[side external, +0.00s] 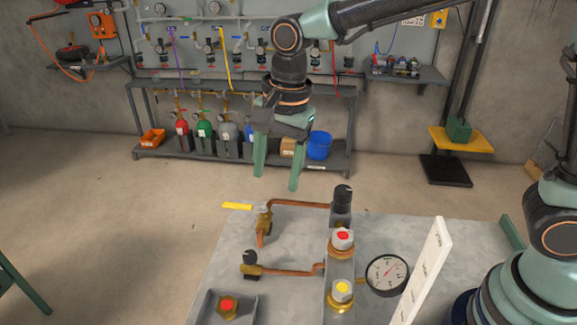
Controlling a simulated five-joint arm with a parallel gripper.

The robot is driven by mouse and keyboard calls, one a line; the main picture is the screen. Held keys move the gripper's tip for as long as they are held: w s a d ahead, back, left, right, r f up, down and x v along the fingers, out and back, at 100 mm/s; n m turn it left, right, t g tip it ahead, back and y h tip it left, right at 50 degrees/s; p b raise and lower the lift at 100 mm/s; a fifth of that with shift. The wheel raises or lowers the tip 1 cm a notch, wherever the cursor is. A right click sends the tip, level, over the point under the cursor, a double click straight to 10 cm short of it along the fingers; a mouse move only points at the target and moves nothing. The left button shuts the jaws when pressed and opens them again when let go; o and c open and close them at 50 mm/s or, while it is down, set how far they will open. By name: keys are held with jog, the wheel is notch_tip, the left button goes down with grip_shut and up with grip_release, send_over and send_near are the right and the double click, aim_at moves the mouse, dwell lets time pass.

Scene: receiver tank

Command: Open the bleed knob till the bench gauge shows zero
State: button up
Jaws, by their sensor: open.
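The bench gauge (387,274) is a round white dial with a black rim at the right of the metal bench. Its numbers are too small to read, and its needle appears to point up and right, away from any reading I can make out. A small black knob (250,258) sits on a brass fitting at the left end of the lower copper pipe. A taller black knob (342,194) stands at the back. No readable label shows which one is the bleed knob. My gripper (276,180) is open and empty, pointing down above the bench's back edge, apart from everything.
A yellow lever valve (238,206) stands at the back left of the bench (475,240). Red-topped (342,239) and yellow-topped (342,291) fittings rise in the middle. Another red-topped fitting (228,306) sits front left. A white upright plate (428,270) stands right of the gauge.

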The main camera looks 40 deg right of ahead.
aim_at(250, 254)
jog(key=a+f+m+g, duration=0.1)
jog(key=a+f+m, duration=0.2)
jog(key=a+f, duration=0.25)
jog(key=shift+h, duration=0.3)
jog(key=f, duration=1)
jog(key=shift+w+a+f, duration=0.3)
jog(key=shift+a, duration=0.1)
grip_shut()
